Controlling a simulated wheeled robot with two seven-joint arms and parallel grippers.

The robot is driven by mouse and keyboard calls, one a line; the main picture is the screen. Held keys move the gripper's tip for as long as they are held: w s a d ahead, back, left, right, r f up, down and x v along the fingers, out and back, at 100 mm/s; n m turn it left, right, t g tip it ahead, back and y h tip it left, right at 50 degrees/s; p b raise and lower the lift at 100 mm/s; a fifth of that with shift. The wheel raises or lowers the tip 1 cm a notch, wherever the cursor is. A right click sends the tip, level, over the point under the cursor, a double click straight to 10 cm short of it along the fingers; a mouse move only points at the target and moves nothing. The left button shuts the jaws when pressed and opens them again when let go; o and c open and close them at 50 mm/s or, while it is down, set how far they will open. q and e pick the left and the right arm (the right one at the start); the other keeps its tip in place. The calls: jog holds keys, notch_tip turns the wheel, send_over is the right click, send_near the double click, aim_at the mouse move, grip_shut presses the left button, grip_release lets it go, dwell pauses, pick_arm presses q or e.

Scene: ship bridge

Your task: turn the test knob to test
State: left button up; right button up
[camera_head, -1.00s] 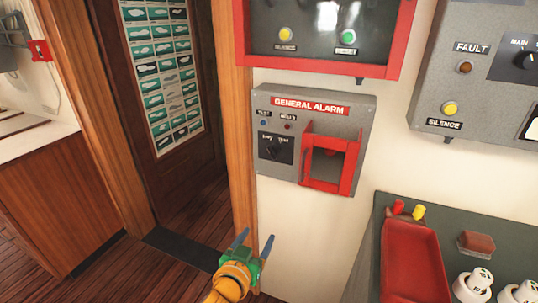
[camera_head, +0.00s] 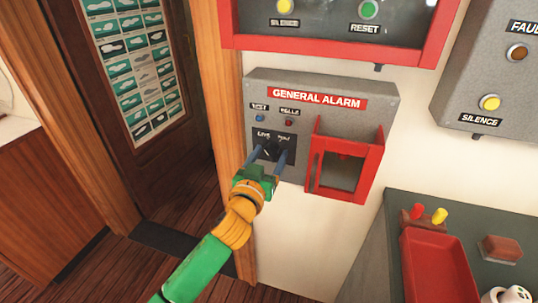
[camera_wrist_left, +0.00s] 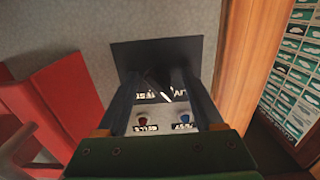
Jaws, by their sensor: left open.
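The test knob (camera_head: 271,146) is a small dark knob on a black plate marked LIVE and TEST, at the lower left of the grey GENERAL ALARM box (camera_head: 385,94). My left gripper (camera_head: 270,152) is open in front of that plate, one finger on each side of the knob. In the left wrist view, which shows the labels upside down, the knob (camera_wrist_left: 158,84) is dim between the fingers of the gripper (camera_wrist_left: 158,76). A short white mark shows there. I cannot tell whether the fingers touch the knob, or its exact setting. My right gripper is not in view.
A red open guard frame (camera_head: 372,165) projects from the box just right of the knob. A red-rimmed panel (camera_head: 330,48) hangs above. A wooden door frame (camera_head: 232,110) stands close on the left. A console with a red tray (camera_head: 437,270) is below right.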

pick_arm(q)
jog(key=shift+s+r, duration=0.1)
jog(key=shift+s, duration=0.1)
grip_shut()
jog(key=shift+m, duration=0.4)
jog(key=m+p, duration=0.1)
jog(key=m, duration=0.1)
jog(key=shift+r+m, duration=0.1)
jog(key=shift+m, duration=0.3)
jog(key=m+p, duration=0.1)
jog(key=m, duration=0.2)
jog(key=shift+m, duration=0.4)
jog(key=m+p, duration=0.2)
jog(key=m, duration=0.4)
jog(key=shift+a, duration=0.1)
jog(key=shift+m, duration=0.4)
